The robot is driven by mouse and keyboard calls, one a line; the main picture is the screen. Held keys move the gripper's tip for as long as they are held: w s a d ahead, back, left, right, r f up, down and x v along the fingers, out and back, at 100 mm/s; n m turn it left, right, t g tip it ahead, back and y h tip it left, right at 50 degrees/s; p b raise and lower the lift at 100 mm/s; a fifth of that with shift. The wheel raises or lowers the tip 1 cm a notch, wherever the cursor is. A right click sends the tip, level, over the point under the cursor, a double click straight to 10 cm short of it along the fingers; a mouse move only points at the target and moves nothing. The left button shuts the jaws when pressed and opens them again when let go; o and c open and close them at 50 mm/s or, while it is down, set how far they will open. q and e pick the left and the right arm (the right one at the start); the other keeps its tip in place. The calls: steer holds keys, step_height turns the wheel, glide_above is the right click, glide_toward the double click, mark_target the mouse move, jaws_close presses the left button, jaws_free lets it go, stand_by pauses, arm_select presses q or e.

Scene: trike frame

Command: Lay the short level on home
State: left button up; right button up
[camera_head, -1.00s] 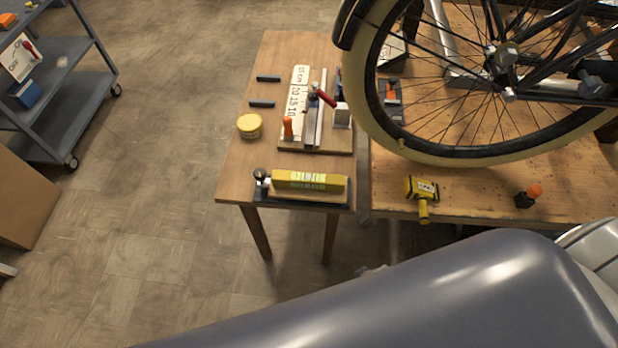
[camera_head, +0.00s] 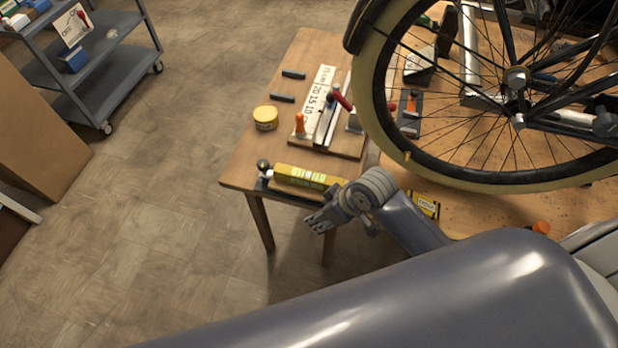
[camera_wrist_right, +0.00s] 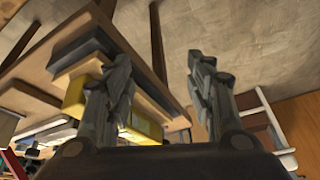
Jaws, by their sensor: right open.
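A yellow bar with a printed label, which looks like the short level (camera_head: 304,175), lies on a dark base at the front edge of the small wooden table (camera_head: 243,160). My right gripper (camera_head: 320,220) is just in front of that edge, near the bar's right end, which the wrist partly covers. In the right wrist view the gripper (camera_wrist_right: 158,65) is open with nothing between its fingers. A yellow piece, probably the level (camera_wrist_right: 146,124), shows behind the left finger there. I cannot make out a place marked home. My left gripper is in neither view.
A yellow tin (camera_head: 265,118), two dark bars (camera_head: 282,97) and a wooden fixture board (camera_head: 340,142) with an orange-handled tool and a ruler stand on the table. The bicycle wheel (camera_head: 480,185) and its bench are close on the right.

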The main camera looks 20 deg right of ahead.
mark_target(309, 175)
steer(key=w+d+r+n, duration=0.1)
steer(key=w+r, duration=0.2)
steer(key=w+d+r+n+g, duration=0.1)
steer(key=w+r+n, duration=0.1)
steer(key=r, duration=0.2)
steer(key=w+d+r+n, duration=0.1)
steer(key=w+r, duration=0.2)
steer(key=shift+w+r+n+y, duration=0.15)
steer(key=shift+w+n+y, duration=0.15)
steer(key=x, duration=0.5)
steer(key=shift+w+a+p, duration=0.1)
steer(key=shift+p, duration=0.25)
steer(key=shift+w+a+f+p, duration=0.15)
steer(key=shift+a+f+p, duration=0.15)
steer(key=shift+f, duration=0.35)
steer(key=shift+p+x, duration=0.35)
steer(key=shift+x, duration=1.65)
steer(key=shift+w, duration=0.15)
jaws_close()
